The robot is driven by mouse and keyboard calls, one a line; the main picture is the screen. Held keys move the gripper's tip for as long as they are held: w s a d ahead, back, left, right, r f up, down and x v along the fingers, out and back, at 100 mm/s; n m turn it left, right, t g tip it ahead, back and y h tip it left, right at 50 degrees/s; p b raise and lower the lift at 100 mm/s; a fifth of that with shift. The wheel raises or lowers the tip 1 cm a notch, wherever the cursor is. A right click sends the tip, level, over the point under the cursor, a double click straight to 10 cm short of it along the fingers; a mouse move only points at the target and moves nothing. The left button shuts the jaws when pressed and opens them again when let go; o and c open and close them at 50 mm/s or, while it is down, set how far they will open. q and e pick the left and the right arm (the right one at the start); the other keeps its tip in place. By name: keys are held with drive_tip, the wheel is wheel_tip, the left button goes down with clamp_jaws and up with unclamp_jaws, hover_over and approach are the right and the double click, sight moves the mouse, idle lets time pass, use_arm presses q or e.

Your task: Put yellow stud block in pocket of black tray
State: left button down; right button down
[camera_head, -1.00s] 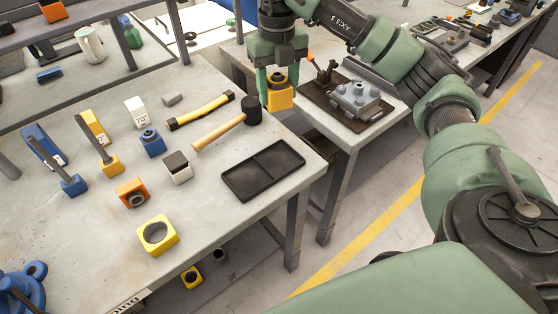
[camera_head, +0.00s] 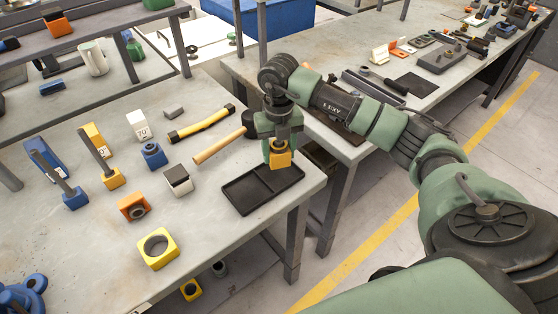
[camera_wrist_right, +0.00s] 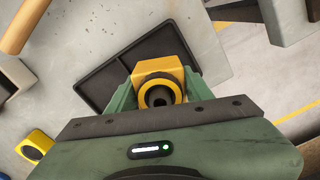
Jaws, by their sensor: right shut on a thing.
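My right gripper (camera_head: 280,147) is shut on the yellow stud block (camera_head: 281,160), a yellow block with a dark round stud on top. It holds the block over the right part of the black tray (camera_head: 248,195). The tray lies flat on the near table and has two pockets split by a thin divider. In the right wrist view the block (camera_wrist_right: 158,70) sits between the fingers and covers part of the tray (camera_wrist_right: 98,88). I cannot tell whether the block touches the tray. My left gripper is not in view.
A wooden-handled mallet (camera_head: 220,148) lies just behind the tray, its head partly hidden by my gripper. A white block with a dark top (camera_head: 178,180), an orange block (camera_head: 133,207) and a yellow ring block (camera_head: 158,249) stand left of the tray. The table's right edge is close.

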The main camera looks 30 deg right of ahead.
sight(279, 164)
wheel_tip(279, 164, down, 4)
drive_tip(key=shift+r+p, duration=0.25)
drive_tip(key=shift+p, duration=0.2)
drive_tip(key=shift+f, duration=0.4)
drive_tip(key=c, duration=1)
unclamp_jaws()
drive_tip(key=shift+f, duration=0.25)
drive_tip(key=o, duration=0.4)
drive_tip(key=shift+r, duration=0.1)
